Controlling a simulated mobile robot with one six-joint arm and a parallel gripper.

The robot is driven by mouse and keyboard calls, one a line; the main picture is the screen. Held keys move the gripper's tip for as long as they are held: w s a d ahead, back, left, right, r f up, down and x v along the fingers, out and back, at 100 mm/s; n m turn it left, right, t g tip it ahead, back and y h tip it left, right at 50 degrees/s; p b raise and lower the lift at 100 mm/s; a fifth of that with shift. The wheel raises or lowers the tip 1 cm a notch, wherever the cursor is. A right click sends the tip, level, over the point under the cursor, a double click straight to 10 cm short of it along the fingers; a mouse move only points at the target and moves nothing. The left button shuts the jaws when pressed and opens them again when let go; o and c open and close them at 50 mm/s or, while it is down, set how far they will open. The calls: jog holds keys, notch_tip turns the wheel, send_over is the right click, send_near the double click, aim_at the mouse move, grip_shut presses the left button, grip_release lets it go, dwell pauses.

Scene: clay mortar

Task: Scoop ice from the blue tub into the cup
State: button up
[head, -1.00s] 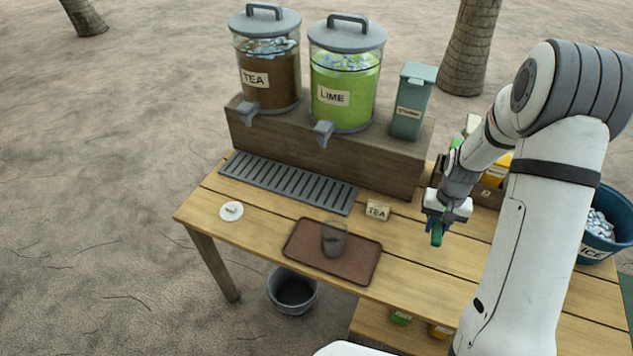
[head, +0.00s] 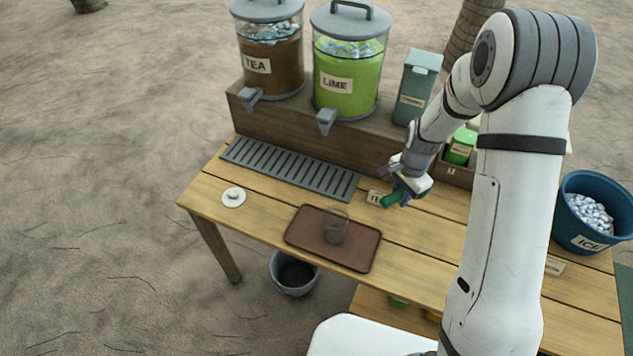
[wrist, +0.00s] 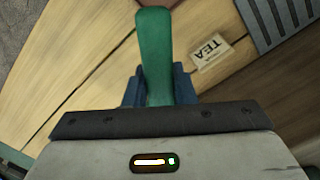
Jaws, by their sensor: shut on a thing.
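The blue tub (head: 566,225), labelled ICE, stands at the right end of the table with pale ice (head: 590,212) in it. The clear cup (head: 335,229) stands upright on a brown tray (head: 300,236) and looks empty. My gripper (head: 402,191) is above the table, right of the cup and well left of the tub. It is shut on a green handle (head: 391,200), which also shows between the blue fingers in the wrist view (wrist: 154,50). No scoop bowl shows in either view, so I cannot tell if the handle carries ice.
Tea (head: 271,70) and lime (head: 348,75) dispensers and a green-grey canister (head: 416,88) stand on a wooden riser behind. A slatted drip grate (head: 290,168) lies before it. A TEA card (head: 375,198) is close by my gripper. A white disc (head: 233,197) lies left; a bucket (head: 293,273) stands below.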

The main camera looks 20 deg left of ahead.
jog(key=s+a+r+m+g+y, duration=0.1)
jog(key=s+a+m+g+y, duration=0.2)
jog(key=a+m+g, duration=0.2)
jog(key=s+a+r+m+g+y+b, duration=0.1)
jog(key=s+a+m+g+y, duration=0.2)
jog(key=a+m, duration=0.9)
jog(key=a+g+y, duration=0.1)
jog(key=a, duration=0.3)
jog(key=shift+s+a+g, duration=0.15)
jog(key=shift+s+g, duration=0.15)
jog(key=shift+g, duration=0.1)
jog(key=g, duration=0.1)
jog(key=g+y, duration=0.1)
jog(key=y+b, duration=0.1)
jog(key=shift+w+d+r+g, duration=0.15)
jog(key=shift+w+d+g, duration=0.1)
jog(key=shift+g, duration=0.15)
grip_shut()
jog(key=shift+r+y, duration=0.1)
jog(key=shift+y, duration=0.2)
